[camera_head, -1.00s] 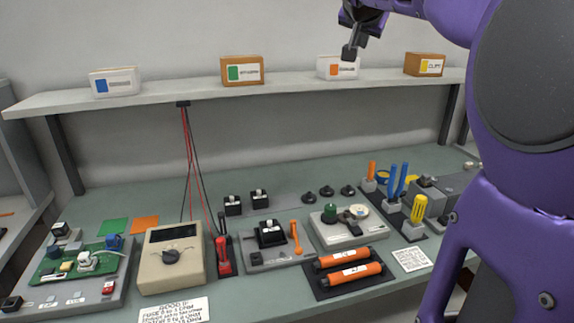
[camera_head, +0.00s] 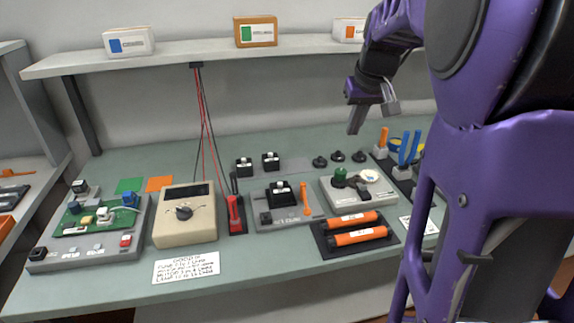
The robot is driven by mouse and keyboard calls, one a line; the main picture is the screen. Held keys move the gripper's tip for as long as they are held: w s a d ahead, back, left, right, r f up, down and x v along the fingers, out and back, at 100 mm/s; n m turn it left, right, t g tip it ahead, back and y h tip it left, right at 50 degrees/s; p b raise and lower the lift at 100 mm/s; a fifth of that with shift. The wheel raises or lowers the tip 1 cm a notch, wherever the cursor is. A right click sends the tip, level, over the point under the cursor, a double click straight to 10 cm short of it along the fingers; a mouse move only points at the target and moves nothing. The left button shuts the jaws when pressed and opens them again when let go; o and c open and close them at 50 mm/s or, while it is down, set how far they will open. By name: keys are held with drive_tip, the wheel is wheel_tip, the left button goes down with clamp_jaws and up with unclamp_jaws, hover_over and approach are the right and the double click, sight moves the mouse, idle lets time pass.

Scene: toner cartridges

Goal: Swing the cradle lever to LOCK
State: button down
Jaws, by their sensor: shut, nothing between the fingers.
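The cradle is a grey base (camera_head: 285,222) on the bench that bears a black block (camera_head: 281,193). An upright orange lever (camera_head: 305,200) stands at the base's right side; its LOCK marking is too small to read. My gripper (camera_head: 356,124) hangs in the air above the back of the bench, up and to the right of the lever and well apart from it. It points down, is shut and holds nothing.
Two orange cartridges (camera_head: 357,229) lie on a black mat in front. A grey fixture with a green knob (camera_head: 340,174) stands right of the lever. A beige meter (camera_head: 185,214) and red probe holder (camera_head: 236,212) stand left. My arm covers the bench's right end.

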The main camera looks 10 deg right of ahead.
drive_tip(key=s+a+f+n+g+y, duration=0.1)
drive_tip(key=s+a+f+n+y, duration=0.1)
drive_tip(key=f, duration=0.4)
drive_tip(key=shift+s+a+n+g+y, duration=0.35)
drive_tip(key=shift+s+a+y, duration=0.3)
drive_tip(key=shift+s, duration=0.25)
drive_tip(key=b, duration=0.1)
approach(308, 208)
wheel_tip(308, 208, down, 4)
drive_tip(key=w+d, duration=0.1)
drive_tip(key=w, duration=0.1)
drive_tip(key=shift+s+a+f+b, duration=0.1)
drive_tip(key=shift+a+f+b, duration=0.25)
drive_tip(key=shift+a+f, duration=0.8)
drive_tip(key=shift+a, duration=0.2)
